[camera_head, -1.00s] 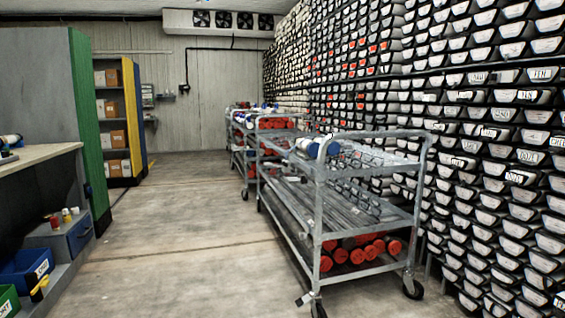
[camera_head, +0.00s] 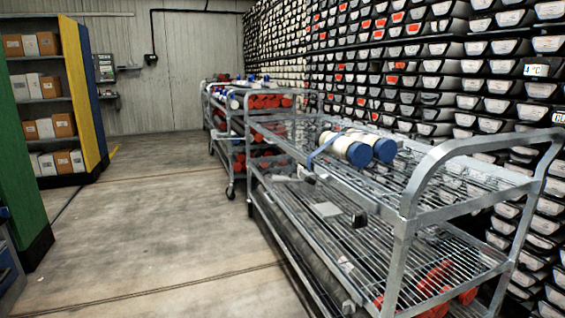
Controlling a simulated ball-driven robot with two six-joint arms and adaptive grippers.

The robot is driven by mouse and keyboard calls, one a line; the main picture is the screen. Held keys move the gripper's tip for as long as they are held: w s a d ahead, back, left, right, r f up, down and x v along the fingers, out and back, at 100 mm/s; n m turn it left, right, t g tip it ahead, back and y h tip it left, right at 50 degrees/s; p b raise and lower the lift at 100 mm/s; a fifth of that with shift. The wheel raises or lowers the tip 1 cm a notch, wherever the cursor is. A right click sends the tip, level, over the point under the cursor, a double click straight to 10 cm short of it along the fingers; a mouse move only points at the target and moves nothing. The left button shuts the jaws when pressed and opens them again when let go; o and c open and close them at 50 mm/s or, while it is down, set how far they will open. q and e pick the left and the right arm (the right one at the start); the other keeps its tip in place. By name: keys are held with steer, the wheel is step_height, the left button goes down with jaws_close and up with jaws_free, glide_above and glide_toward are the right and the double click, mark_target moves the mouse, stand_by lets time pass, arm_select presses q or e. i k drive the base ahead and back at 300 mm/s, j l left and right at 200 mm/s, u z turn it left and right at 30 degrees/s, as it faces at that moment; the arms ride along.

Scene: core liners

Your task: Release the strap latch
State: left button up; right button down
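A blue strap (camera_head: 322,150) runs over white core liners with blue caps (camera_head: 361,149) on the top shelf of the near cart (camera_head: 405,200). The strap comes down to the cart's left side rail, where a small grey fitting (camera_head: 306,174) sits. I cannot tell whether that fitting is the latch, or whether it is closed. A small dark block (camera_head: 359,220) and a flat grey plate (camera_head: 326,210) also show along the cart's left side. Neither of my grippers is in view.
More carts with red-capped and blue-capped liners (camera_head: 268,101) stand beyond the near cart. A rack of labelled trays (camera_head: 440,70) lines the right wall. Shelves with boxes (camera_head: 46,128) stand at the left. The floor aisle (camera_head: 160,210) between is clear.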

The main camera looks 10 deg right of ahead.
mark_target(312, 181)
steer(key=i+u, duration=0.15)
steer(key=i, duration=1.05)
